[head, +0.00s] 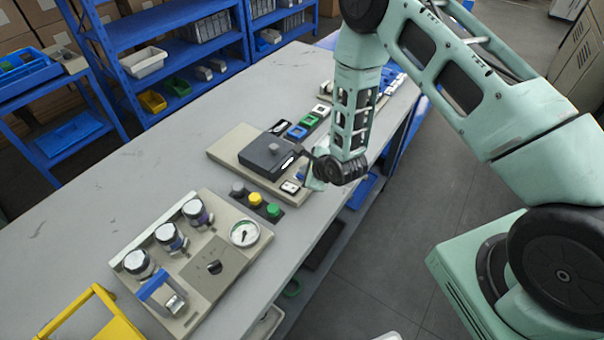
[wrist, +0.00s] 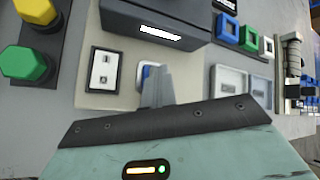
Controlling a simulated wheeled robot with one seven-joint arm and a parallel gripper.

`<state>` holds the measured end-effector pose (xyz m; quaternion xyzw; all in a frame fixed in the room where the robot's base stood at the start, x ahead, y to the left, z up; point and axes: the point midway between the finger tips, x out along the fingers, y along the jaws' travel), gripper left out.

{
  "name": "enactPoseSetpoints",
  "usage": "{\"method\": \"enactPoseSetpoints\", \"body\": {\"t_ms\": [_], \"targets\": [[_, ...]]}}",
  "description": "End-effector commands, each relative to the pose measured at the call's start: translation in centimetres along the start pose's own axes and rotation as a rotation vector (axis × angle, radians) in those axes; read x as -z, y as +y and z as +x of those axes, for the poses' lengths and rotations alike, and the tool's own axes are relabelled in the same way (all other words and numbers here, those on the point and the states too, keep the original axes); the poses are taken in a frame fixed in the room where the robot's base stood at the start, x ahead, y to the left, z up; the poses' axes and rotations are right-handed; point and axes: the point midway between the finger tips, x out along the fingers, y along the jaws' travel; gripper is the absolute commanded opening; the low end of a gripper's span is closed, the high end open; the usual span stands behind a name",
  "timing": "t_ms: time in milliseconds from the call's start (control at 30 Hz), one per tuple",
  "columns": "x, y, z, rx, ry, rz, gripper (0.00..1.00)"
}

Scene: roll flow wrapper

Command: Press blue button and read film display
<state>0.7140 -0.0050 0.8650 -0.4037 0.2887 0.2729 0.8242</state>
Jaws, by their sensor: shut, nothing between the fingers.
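A dark box (head: 272,155) on a beige base plate (head: 228,142) has a small lit white display strip on its front, which also shows in the wrist view (wrist: 160,33); its text is too small to read. A small blue button (wrist: 145,74) in a white surround lies on the plate below the box, partly hidden by my fingers. My gripper (wrist: 158,82) is shut and empty, its fingertips over or at this button; I cannot tell whether they touch it. In the head view my gripper (head: 316,180) is at the plate's front edge, mostly hidden by my wrist.
Left of the fingers is a white two-mark panel (wrist: 104,76). Blue (wrist: 228,28), green (wrist: 250,40) and white square frames stand to the right. Yellow (head: 255,199) and green knobs sit near a gauge panel (head: 190,258).

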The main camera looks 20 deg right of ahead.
Motion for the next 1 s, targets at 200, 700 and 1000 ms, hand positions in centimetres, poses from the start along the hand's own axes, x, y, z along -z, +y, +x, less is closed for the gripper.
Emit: {"method": "enactPoseSetpoints", "body": {"t_ms": [200,700,1000], "targets": [[-0.5,-0.5,-0.8,-0.001,0.001,0.001,0.0],[-0.9,-0.8,-1.2,-0.001,0.0,0.0,0.0],[-2.1,-2.1,-2.9,0.0,0.001,0.001,0.0]]}}
